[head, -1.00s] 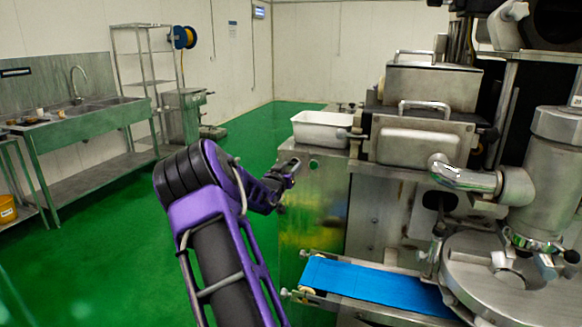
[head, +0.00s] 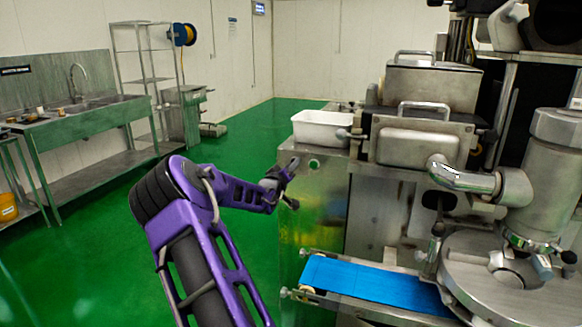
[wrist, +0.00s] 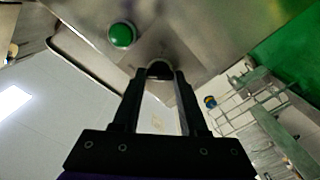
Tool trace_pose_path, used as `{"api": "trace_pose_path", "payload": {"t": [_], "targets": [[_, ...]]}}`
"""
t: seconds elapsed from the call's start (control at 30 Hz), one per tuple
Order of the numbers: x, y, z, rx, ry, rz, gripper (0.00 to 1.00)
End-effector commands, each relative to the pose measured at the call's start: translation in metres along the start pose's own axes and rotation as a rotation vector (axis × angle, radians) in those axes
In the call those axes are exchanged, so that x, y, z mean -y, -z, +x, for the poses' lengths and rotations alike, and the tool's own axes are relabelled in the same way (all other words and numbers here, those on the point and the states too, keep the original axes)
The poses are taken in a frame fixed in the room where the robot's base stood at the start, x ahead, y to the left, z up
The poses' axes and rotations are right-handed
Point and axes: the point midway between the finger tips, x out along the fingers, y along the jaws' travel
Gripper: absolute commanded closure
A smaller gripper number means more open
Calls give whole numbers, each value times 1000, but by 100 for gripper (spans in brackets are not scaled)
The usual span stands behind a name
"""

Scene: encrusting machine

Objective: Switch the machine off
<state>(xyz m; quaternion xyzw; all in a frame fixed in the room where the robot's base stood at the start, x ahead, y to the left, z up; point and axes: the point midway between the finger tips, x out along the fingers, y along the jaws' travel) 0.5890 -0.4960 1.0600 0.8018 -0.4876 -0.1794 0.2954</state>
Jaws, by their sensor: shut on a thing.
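The machine (head: 325,205) is a large stainless-steel unit on the right in the head view. A round green button (head: 314,163) sits near the top of its left panel, and it also shows large in the wrist view (wrist: 122,35). In the wrist view a dark rounded knob (wrist: 159,68) stands on a squarish metal plate beside the button. My gripper (wrist: 158,80) is shut on this knob, one finger on each side. In the head view my gripper (head: 291,166) is at the panel's left edge, just left of the button, and the knob is hidden there.
A blue conveyor belt (head: 365,281) juts out low on the machine. A white tub (head: 320,129) stands on top, beside a lidded steel hopper (head: 420,145). A sink bench (head: 90,120) and wire rack (head: 150,80) are at the left. Green floor between is clear.

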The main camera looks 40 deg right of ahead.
Motion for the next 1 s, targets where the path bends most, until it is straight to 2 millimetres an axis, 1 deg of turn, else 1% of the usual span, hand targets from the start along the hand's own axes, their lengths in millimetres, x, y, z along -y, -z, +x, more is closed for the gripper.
{"api": "trace_pose_path", "payload": {"t": [0.4, 0.43, 0.5, 0.6, 0.87, 1.0], "targets": [[1, -1, 0, 2, 1, -11, 100], [1, -1, 0, 2, 1, -10, 56], [1, -1, 0, 2, 1, -10, 43], [0, -1, 0, 1, 1, -9, 28], [0, 0, 0, 1, 1, -8, 28], [0, 0, -7, 1, 1, -7, 28]]}}
